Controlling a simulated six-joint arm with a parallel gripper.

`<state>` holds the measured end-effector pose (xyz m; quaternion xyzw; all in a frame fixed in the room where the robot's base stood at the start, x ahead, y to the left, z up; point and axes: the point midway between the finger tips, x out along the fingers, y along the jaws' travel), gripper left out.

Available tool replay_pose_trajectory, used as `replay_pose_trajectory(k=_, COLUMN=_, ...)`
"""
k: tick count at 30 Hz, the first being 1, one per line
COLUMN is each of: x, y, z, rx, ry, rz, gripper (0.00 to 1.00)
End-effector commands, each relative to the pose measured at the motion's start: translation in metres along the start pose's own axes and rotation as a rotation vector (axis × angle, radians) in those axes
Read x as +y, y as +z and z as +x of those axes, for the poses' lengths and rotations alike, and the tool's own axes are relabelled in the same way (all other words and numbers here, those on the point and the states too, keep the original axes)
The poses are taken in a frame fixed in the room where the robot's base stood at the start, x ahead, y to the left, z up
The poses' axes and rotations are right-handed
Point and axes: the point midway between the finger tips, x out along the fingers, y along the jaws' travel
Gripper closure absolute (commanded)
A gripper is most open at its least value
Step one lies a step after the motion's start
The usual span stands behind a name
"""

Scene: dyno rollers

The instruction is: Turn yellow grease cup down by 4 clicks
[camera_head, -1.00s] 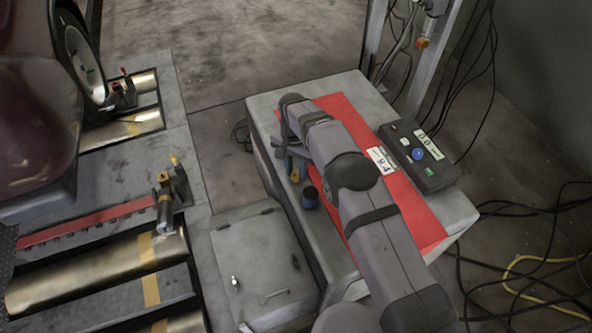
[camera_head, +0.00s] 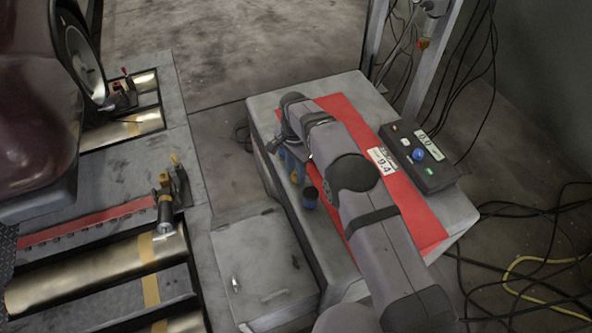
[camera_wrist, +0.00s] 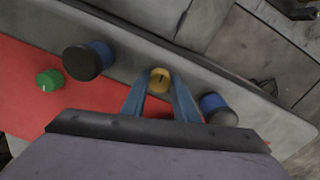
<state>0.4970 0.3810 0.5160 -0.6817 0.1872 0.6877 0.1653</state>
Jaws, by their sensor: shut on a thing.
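The yellow grease cup (camera_wrist: 160,78) sits on the grey bench edge in the wrist view, with a thin dark mark on its round top. My gripper (camera_wrist: 160,84) has its two blue fingers on either side of the cup and is shut on it. In the head view my gripper (camera_head: 287,150) is over the left edge of the bench, and my arm hides the yellow cup there.
Blue cups with dark tops stand on both sides in the wrist view, one left (camera_wrist: 88,60) and one right (camera_wrist: 218,108). A green knob (camera_wrist: 48,80) is further left. A control box (camera_head: 418,158) and a card reading 9.4 (camera_head: 382,160) are on the bench.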

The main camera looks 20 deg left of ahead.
Motion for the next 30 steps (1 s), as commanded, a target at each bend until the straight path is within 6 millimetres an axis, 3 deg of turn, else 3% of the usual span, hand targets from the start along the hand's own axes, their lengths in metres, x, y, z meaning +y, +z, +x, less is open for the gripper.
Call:
replay_pose_trajectory(k=3, x=-0.001, y=-0.001, z=-0.001, rx=0.002, ry=-0.002, rz=-0.001, gripper=0.95)
replay_pose_trajectory(k=4, x=-0.001, y=-0.001, z=-0.001, rx=0.002, ry=-0.002, rz=-0.001, gripper=0.66)
replay_pose_trajectory(k=6, x=-0.001, y=-0.001, z=-0.001, rx=0.002, ry=-0.002, rz=-0.001, gripper=0.54)
replay_pose_trajectory(k=17, x=0.000, y=0.000, z=-0.004, rx=0.001, ry=-0.001, rz=-0.002, gripper=0.54)
replay_pose_trajectory(k=30, x=-0.001, y=0.000, z=-0.057, rx=0.002, ry=-0.003, rz=-0.002, gripper=0.54)
